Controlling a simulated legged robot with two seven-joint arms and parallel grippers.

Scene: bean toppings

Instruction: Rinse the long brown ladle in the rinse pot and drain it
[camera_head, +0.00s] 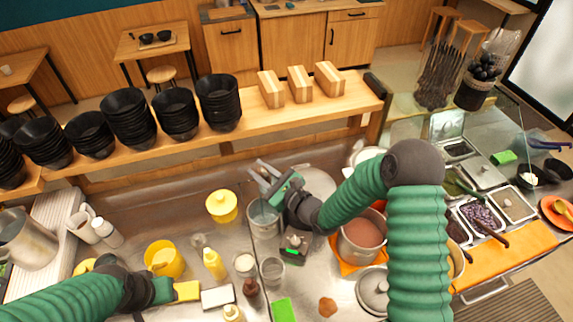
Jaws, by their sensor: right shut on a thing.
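My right gripper (267,174) is above the far rim of a grey metal pot (263,221), which I take for the rinse pot. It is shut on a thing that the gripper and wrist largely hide. I take it for the long brown ladle, but its shape and bowl cannot be made out. The pot stands upright on the steel counter, and my wrist covers part of its right side. My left gripper (165,290) is low at the left, close to a yellow block (187,291). Whether its jaws are open cannot be told.
A yellow bottle (214,264) and clear glasses stand in front. A pot of brown food (361,235) is at the right, beside my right arm. Stacked black bowls (128,118) line the back shelf.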

